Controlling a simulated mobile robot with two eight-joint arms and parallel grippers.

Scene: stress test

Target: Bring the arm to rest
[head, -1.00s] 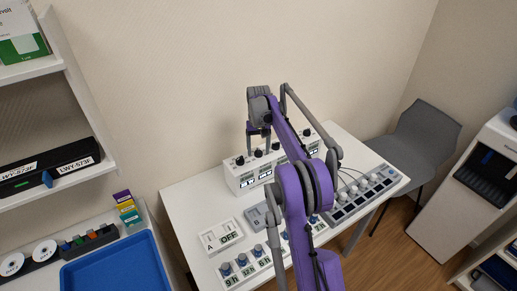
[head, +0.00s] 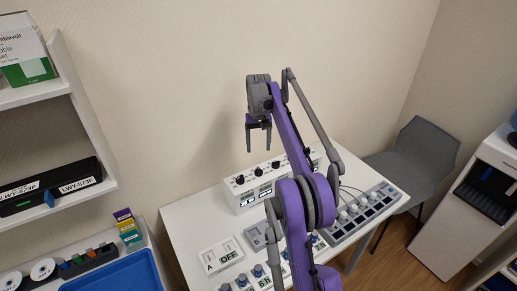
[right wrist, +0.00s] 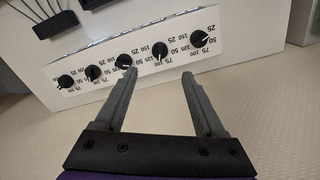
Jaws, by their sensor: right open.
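My right arm, purple and grey, rises through the middle of the head view. Its gripper (head: 258,142) hangs fingers down above the back of the white table (head: 190,222), apart from everything. In the right wrist view the gripper (right wrist: 160,85) has its two grey fingers spread, with nothing between them. A white box with several black knobs (head: 240,190) stands below it; its dial face (right wrist: 150,60) also shows in the right wrist view, beyond the fingertips. My left gripper does not show in either view.
A grey chair (head: 418,160) stands at the right. A shelf (head: 85,190) and a blue tray (head: 125,273) are at the left.

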